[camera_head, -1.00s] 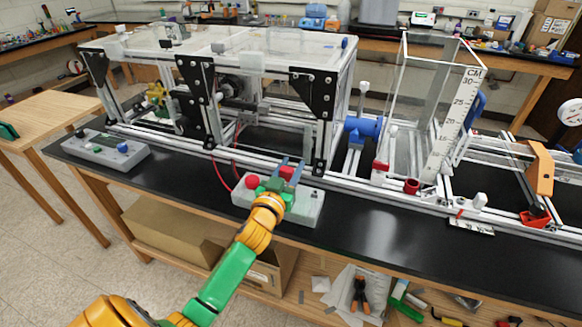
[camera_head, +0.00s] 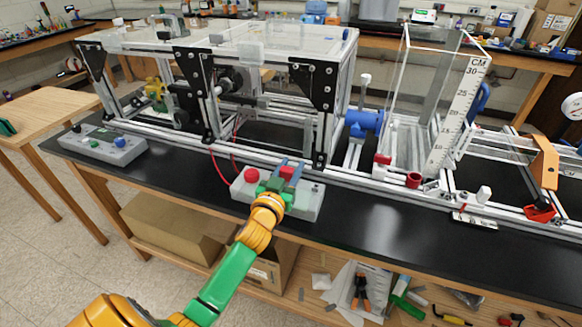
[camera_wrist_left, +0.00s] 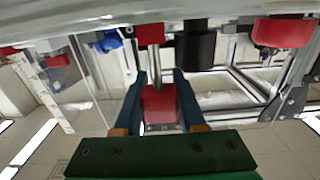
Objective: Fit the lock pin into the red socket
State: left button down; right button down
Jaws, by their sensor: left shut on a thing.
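My left gripper (camera_head: 287,170) is at the grey control box with a red button, at the bench's front edge. Its blue fingers are shut on a red block (camera_wrist_left: 160,104), which also shows in the head view (camera_head: 288,173). I cannot tell whether this block is the lock pin's head. My right gripper is not in view.
The grey control box (camera_head: 308,205) stands under the gripper. The aluminium frame with black plates (camera_head: 313,84) rises close behind. A clear tank with a centimetre scale (camera_head: 457,115) and a blue valve (camera_head: 363,122) stand right. The black bench top (camera_head: 385,222) is clear in front.

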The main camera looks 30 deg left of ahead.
pick_arm(q)
jog(key=shift+c, duration=2.1)
grip_release()
jog(key=shift+f, duration=0.1)
jog(key=shift+s, duration=0.1)
jog(key=b+v, duration=0.1)
jog(key=v, duration=0.6)
